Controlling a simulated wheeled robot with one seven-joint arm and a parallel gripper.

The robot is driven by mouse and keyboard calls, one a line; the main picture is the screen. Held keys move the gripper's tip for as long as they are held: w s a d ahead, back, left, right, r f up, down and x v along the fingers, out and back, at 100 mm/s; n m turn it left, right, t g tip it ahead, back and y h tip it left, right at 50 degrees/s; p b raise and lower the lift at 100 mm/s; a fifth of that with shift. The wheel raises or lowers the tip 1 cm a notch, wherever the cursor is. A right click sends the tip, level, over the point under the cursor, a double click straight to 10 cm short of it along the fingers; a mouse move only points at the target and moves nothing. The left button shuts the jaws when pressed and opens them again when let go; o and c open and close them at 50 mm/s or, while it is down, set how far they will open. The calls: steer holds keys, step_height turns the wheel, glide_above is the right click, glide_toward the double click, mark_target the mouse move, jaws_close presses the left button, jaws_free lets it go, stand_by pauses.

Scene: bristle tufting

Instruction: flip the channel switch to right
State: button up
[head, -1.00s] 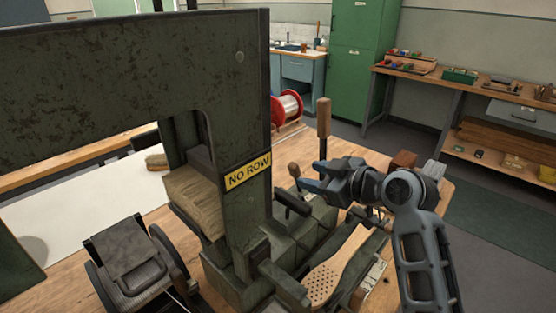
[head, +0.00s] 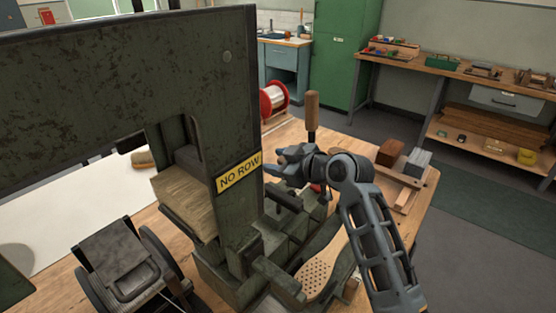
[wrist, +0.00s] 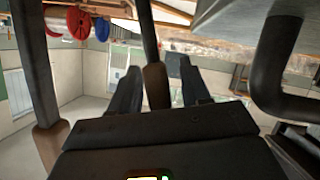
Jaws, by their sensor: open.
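The tufting machine (head: 236,120) is a tall dark green frame with a yellow "NO ROW" plate (head: 239,172). My gripper (head: 277,163) is just right of its column, pointing left. In the wrist view, my two dark fingers (wrist: 160,88) stand apart, and the brown handle of a lever (wrist: 156,86) shows between them; I cannot tell whether it touches. A second brown-handled lever (wrist: 43,145) is at the left. I cannot make out which part is the channel switch. In the head view, my arm may hide it.
An upright wooden handle (head: 312,112) stands just behind my gripper. A perforated wooden brush body (head: 318,272) lies below in the fixture. A black bar (head: 284,197) juts out under the gripper. Brown (head: 390,152) and grey (head: 417,162) blocks sit on the right of the bench.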

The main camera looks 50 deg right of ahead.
jaws_close()
stand_by(0.4)
